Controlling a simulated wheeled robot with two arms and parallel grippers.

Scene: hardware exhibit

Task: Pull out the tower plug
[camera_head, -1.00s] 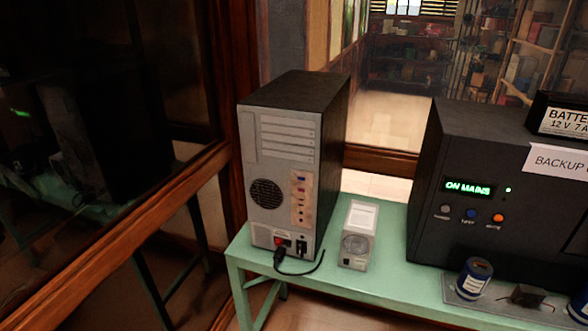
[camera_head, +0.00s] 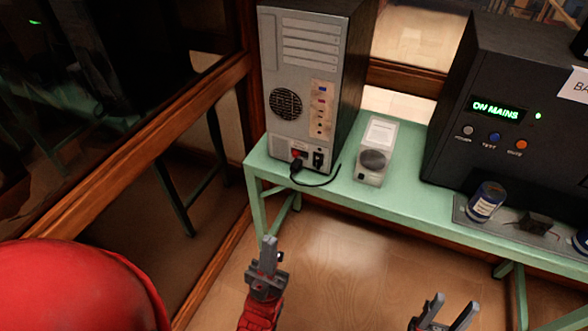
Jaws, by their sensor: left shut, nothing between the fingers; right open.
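The computer tower (camera_head: 335,75) stands upright on the green table, with its grey rear panel facing me. My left gripper (camera_head: 269,243) is shut and empty, below and in front of the table's left end, apart from the plug. My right gripper (camera_head: 452,304) is open and empty at the bottom right, in front of the table and apart from everything.
The green table (camera_head: 400,205) also bears a small grey box (camera_head: 375,152) right of the tower and a large black backup unit (camera_head: 480,120) reading "ON MAINS". Cans stand on a grey plate at the right. A wood-framed glass panel (camera_head: 150,150) borders the left. The floor before the table is clear.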

